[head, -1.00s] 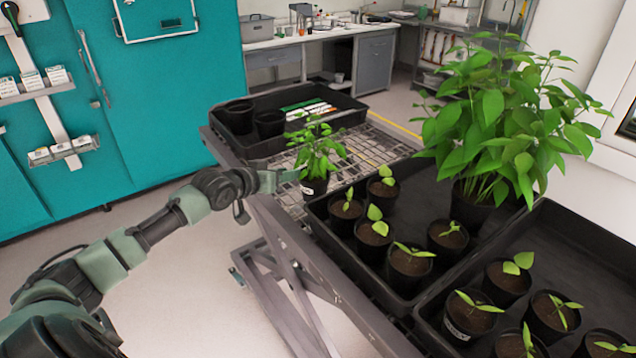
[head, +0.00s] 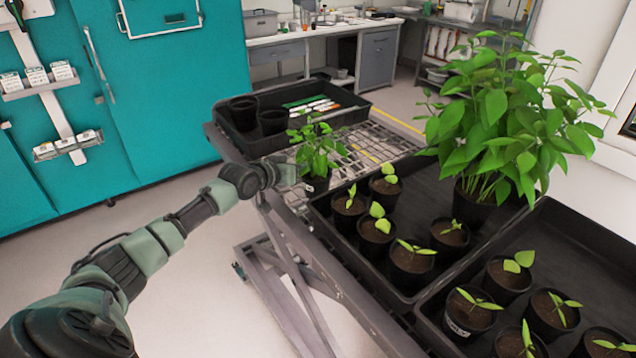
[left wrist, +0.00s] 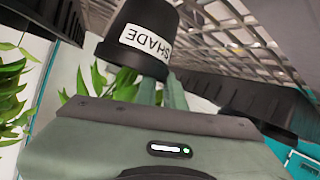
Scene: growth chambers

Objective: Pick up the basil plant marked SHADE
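The basil plant is a leafy green plant (head: 317,146) in a small black pot (head: 316,186), upright at the cart's near left edge. In the left wrist view its black pot (left wrist: 140,38) appears upside down, with a white label reading SHADE (left wrist: 149,43). My left gripper (head: 289,174) is at the left side of the pot. In the left wrist view its green fingers (left wrist: 162,92) reach to the pot's rim, which partly hides their tips. I cannot tell whether they hold it. My right gripper is not in view.
Black trays of seedling pots (head: 409,263) stand just right of the basil, with a large bushy plant (head: 490,110) behind. A black tray (head: 352,114) with two empty pots is behind it. Bare wire mesh (head: 385,145) shows between the trays.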

